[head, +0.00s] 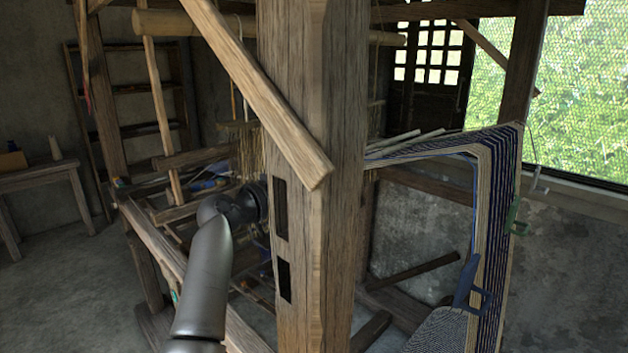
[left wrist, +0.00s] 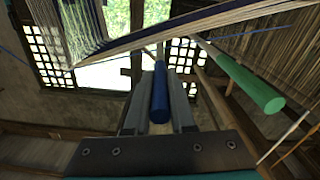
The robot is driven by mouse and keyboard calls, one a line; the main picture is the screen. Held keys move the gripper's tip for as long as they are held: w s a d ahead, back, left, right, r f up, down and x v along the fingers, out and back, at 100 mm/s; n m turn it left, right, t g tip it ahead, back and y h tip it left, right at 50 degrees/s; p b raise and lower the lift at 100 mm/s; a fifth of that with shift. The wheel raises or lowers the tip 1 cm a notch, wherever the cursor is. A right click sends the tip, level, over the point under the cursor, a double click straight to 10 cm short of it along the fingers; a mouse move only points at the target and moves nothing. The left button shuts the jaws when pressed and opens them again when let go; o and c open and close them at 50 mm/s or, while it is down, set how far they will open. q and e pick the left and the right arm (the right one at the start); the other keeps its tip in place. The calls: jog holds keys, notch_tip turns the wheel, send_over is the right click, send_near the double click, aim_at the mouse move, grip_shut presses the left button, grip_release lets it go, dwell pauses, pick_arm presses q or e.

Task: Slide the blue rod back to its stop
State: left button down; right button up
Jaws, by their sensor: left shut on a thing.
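The blue rod (left wrist: 159,92) shows in the left wrist view, end toward the camera, between the two grey fingers of my left gripper (left wrist: 161,103). The gripper is shut on it. The rod's far part and its stop cannot be made out. In the head view my left arm reaches up into the loom, and its gripper is hidden behind the thick wooden post (head: 312,230). My right gripper is in neither view.
A green-ended rod (left wrist: 250,85) lies to the right of the blue rod. Striped warp threads (left wrist: 190,28) stretch above the gripper. In the head view a slanted wooden brace (head: 262,95) crosses the post, and striped cloth (head: 485,190) hangs at right.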

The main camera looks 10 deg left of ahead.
pick_arm(q)
jog(key=s+d+p, duration=0.1)
jog(key=s+d+r+p, duration=0.1)
jog(key=d, duration=0.1)
jog(key=shift+s+d+r, duration=0.1)
jog(key=shift+s+d, duration=0.05)
jog(key=shift+d, duration=0.05)
jog(key=c, duration=0.8)
grip_release()
jog(key=shift+o, duration=0.2)
jog(key=v, duration=1.5)
jog(key=shift+s+b, duration=0.15)
jog(key=shift+b, duration=0.2)
